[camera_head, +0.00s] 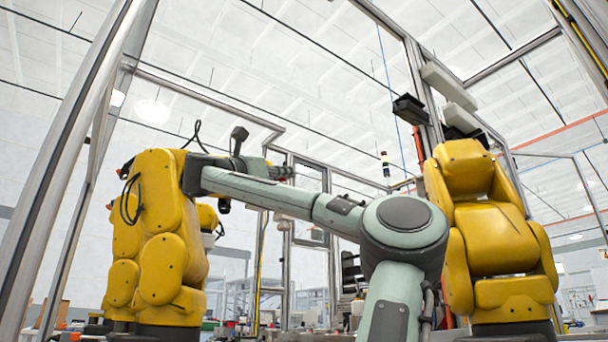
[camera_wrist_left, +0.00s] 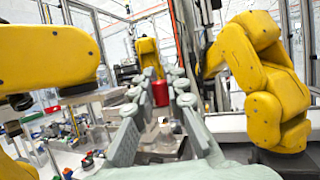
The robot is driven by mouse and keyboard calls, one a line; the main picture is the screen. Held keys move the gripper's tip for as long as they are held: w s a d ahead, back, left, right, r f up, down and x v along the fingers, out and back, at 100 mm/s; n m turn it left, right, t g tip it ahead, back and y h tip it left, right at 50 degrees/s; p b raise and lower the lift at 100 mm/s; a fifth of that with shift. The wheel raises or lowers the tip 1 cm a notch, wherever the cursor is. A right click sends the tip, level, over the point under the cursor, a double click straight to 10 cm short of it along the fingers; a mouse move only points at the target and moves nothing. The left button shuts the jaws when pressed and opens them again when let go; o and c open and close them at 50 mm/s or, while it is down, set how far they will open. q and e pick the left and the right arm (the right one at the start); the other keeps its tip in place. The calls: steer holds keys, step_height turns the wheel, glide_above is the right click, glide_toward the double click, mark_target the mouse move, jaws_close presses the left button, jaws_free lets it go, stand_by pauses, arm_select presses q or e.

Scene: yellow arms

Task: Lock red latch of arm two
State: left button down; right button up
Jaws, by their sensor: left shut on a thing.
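My left arm, pale grey-green, runs leftward across the head view, and its dark wrist bends back to the right. My left gripper (camera_head: 274,170) is small there. In the left wrist view its two long fingers (camera_wrist_left: 158,100) reach forward with a red, cylinder-like piece (camera_wrist_left: 160,93) between their tips, and the gripper is shut on it. Whether this piece is the red latch, and what it is fixed to, I cannot tell. Yellow arms stand at the left (camera_head: 165,230) and right (camera_head: 490,235) of the head view. My right gripper is not in view.
In the left wrist view, yellow arms flank the fingers at left (camera_wrist_left: 50,55) and right (camera_wrist_left: 262,85); another (camera_wrist_left: 148,55) stands farther back. A cluttered workbench (camera_wrist_left: 60,155) lies below left. Metal frame posts (camera_head: 75,150) rise around the cell.

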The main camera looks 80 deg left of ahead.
arm_select(q)
steer(key=c, duration=1.5)
jaws_free()
steer(key=shift+s, duration=0.1)
steer(key=v, duration=1.2)
